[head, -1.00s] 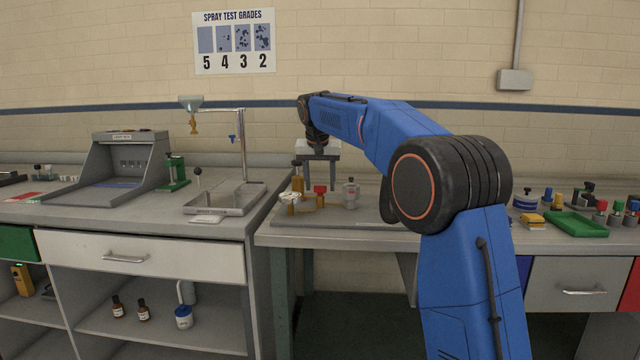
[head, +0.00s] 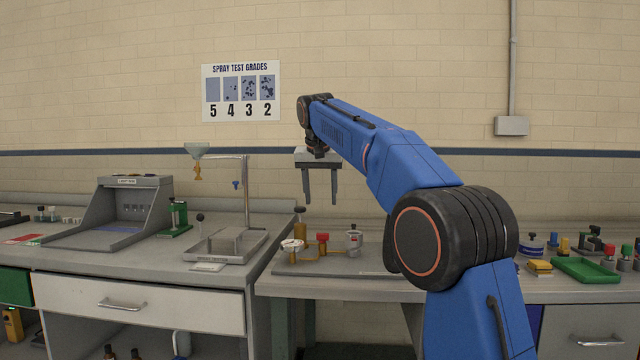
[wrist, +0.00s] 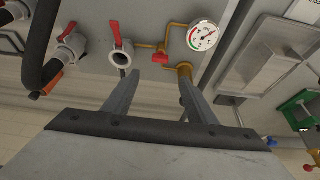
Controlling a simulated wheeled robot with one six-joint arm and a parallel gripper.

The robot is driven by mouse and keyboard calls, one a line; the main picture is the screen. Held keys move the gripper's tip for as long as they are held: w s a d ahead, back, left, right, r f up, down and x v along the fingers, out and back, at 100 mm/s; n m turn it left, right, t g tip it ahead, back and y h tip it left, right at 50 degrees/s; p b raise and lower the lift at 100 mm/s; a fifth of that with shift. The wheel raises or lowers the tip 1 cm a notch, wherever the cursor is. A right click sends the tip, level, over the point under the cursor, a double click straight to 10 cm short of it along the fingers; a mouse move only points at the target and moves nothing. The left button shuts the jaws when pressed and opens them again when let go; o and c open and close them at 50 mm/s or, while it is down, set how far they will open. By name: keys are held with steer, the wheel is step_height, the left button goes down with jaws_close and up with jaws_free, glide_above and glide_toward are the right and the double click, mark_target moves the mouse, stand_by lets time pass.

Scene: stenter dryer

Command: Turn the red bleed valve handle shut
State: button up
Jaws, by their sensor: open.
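The red handle (head: 322,238) sits on brass pipework on the bench plate, just right of a round white gauge (head: 292,244). In the wrist view the red handle (wrist: 160,58) is on the brass pipe, left of the gauge (wrist: 202,36). My gripper (head: 320,197) is open and empty, pointing down above the handle with a visible gap. In the wrist view its two fingers (wrist: 158,76) are spread apart, with the handle showing just beyond and between their tips. I cannot tell how far the handle is turned.
Two more red levers (wrist: 115,33) (wrist: 68,29) sit on pipe stubs at left in the wrist view. A grey cylinder (head: 354,240) stands right of the handle, and a brass post (head: 300,225) behind it. A funnel stand (head: 246,190) is to the left, a green tray (head: 586,270) far right.

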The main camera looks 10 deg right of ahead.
steer(key=shift+v, duration=2.2)
steer(key=s+d+f+n, duration=0.15)
steer(key=s+f, duration=0.25)
steer(key=s, duration=0.4)
steer(key=s+d+f, duration=0.3)
steer(key=s, duration=0.5)
steer(key=s+d+f+n, duration=0.1)
steer(key=s+d+f, duration=0.25)
steer(key=s, duration=0.55)
steer(key=s+d+f+n+y, duration=0.1)
steer(key=s+f, duration=2.4)
steer(key=f, duration=0.2)
steer(key=shift+d+f+t, duration=0.15)
steer(key=shift+f+t, duration=0.1)
steer(key=shift+t, duration=0.05)
